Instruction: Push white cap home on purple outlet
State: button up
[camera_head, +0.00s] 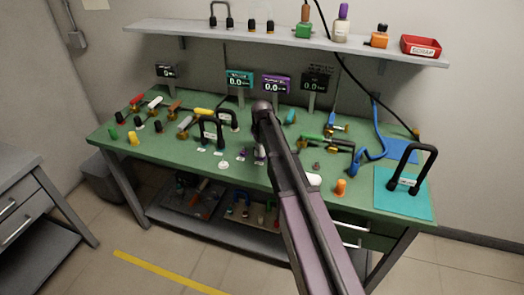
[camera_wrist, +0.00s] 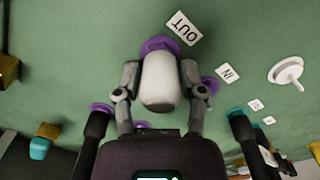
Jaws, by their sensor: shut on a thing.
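The white cap (camera_wrist: 159,84) is between my two gripper fingers in the wrist view. My gripper (camera_wrist: 160,92) is shut on its sides. The cap's far end meets the purple outlet (camera_wrist: 158,43), a purple ring beside the OUT label (camera_wrist: 184,28). The cap covers much of that ring, so I cannot tell how deeply it is seated.
A white disc with a stem (camera_wrist: 288,72) lies to the right in the wrist view, past the IN label (camera_wrist: 228,73). The green bench (camera_head: 355,200) holds several valves and fittings. A black handle (camera_head: 413,170) stands on the teal mat (camera_head: 390,203). A shelf (camera_head: 290,40) runs above.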

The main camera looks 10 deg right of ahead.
jog(key=shift+f, duration=0.3)
jog(key=o, duration=1.1)
jog(key=shift+r, duration=0.2)
notch_tip(320, 180, up, 9)
jog(key=p, duration=0.9)
jog(key=shift+r, duration=0.15)
jog(key=shift+m, duration=0.6)
jog(key=s+r+p, duration=0.1)
jog(key=s, duration=0.3)
jog(key=s+r+p, duration=0.1)
jog(key=s, duration=0.3)
jog(key=s+p, duration=0.1)
jog(key=s, duration=0.4)
jog(key=shift+d+r, duration=0.4)
jog(key=shift+m, duration=0.9)
jog(key=s, duration=0.4)
jog(key=s+a, duration=0.1)
jog(key=s, duration=0.8)
jog(key=shift+a, duration=0.3)
